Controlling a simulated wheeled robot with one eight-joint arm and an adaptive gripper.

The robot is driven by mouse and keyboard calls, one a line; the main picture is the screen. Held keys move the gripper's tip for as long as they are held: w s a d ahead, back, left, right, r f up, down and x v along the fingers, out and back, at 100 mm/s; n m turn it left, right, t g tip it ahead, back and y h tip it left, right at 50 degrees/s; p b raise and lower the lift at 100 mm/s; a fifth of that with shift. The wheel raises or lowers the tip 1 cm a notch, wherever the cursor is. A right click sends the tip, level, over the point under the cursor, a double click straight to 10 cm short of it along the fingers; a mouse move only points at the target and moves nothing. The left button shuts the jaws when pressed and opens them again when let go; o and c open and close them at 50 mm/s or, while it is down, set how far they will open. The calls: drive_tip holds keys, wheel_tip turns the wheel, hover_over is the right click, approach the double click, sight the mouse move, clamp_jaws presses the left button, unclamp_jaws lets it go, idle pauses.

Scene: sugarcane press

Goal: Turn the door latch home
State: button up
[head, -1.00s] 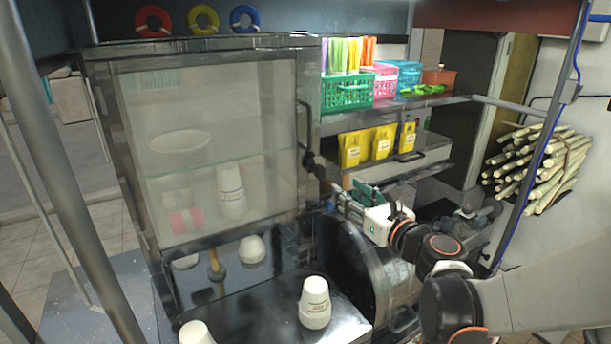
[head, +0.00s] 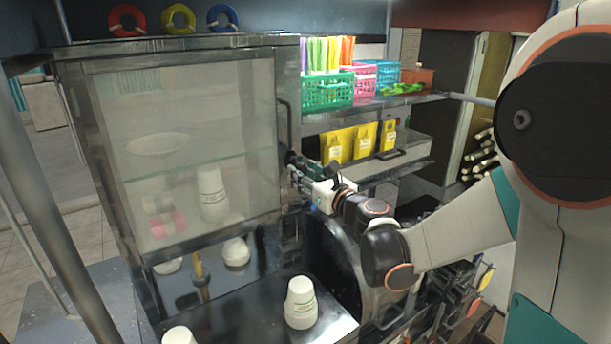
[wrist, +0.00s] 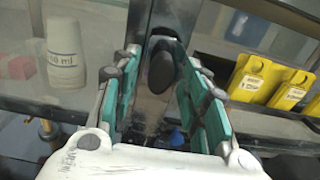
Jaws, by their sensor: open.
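The glass-fronted cabinet door (head: 190,150) looks closed, with a vertical dark handle (head: 284,120) at its right edge. The dark, rounded latch (wrist: 162,71) sits on the metal post right of the glass in the wrist view. My gripper (wrist: 157,52) is open, with its green-padded fingers on either side of the latch; I cannot tell whether they touch it. In the head view my gripper (head: 298,178) is at the door's right edge below the handle and hides most of the latch.
Shelves with yellow packets (head: 362,143) and a green basket (head: 328,92) stand to the right of the cabinet. A stack of white cups (head: 300,303) stands on the metal counter (head: 255,325) below. A round metal housing (head: 335,255) lies beneath my arm.

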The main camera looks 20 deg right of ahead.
clamp_jaws()
drive_tip(key=shift+n, duration=0.3)
drive_tip(key=n+b, duration=0.1)
drive_tip(key=n, duration=0.2)
drive_tip(key=shift+n, duration=0.4)
drive_tip(key=n, duration=0.4)
drive_tip(key=shift+b, duration=0.4)
drive_tip(key=n, duration=0.5)
drive_tip(key=shift+d, duration=0.1)
drive_tip(key=shift+r+n+b, duration=0.1)
drive_tip(key=shift+n+b, duration=0.35)
drive_tip(key=shift+n, duration=1.75)
